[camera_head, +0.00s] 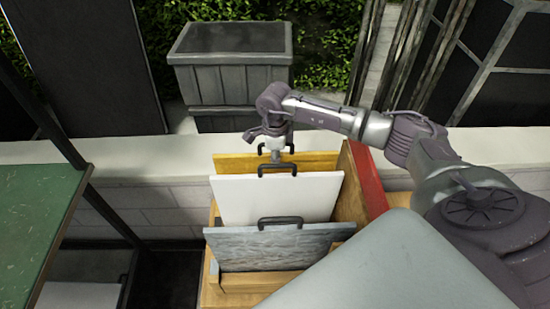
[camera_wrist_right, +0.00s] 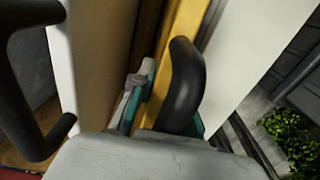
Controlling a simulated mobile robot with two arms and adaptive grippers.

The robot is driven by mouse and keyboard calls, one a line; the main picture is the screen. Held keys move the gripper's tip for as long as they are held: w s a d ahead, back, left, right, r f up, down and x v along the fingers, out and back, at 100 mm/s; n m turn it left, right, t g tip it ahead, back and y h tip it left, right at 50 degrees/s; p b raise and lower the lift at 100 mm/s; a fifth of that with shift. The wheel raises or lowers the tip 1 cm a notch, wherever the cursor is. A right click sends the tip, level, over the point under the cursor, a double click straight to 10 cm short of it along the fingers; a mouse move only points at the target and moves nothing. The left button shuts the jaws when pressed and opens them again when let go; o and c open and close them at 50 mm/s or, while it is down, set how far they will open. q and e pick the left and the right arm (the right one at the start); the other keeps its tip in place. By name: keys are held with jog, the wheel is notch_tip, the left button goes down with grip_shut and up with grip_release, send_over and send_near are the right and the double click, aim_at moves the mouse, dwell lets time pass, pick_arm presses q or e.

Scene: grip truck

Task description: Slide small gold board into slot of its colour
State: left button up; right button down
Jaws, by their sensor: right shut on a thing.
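The gold board (camera_head: 235,163) stands upright at the back of the wooden rack, behind the white board (camera_head: 240,200). My right gripper (camera_head: 276,156) is above its top edge, at its black handle. In the right wrist view, the gold board (camera_wrist_right: 182,35) and its handle (camera_wrist_right: 186,80) lie between the teal-edged fingers of my right gripper (camera_wrist_right: 168,112), which is shut on it. The white board hides the gold board's lower part, so its slot and depth cannot be seen. My left gripper is not in view.
A grey board (camera_head: 275,249) with a black handle stands at the front of the rack (camera_head: 350,185). A red panel (camera_head: 366,180) edges the rack's right side. A pale ledge (camera_head: 130,150) runs behind it; a grey bin (camera_head: 230,75) stands beyond. A green panel (camera_head: 38,215) is at left.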

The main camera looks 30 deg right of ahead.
jog(key=c, duration=1.1)
grip_release()
jog(key=shift+o, duration=0.2)
notch_tip(320, 180, up, 12)
jog(key=shift+r, duration=0.1)
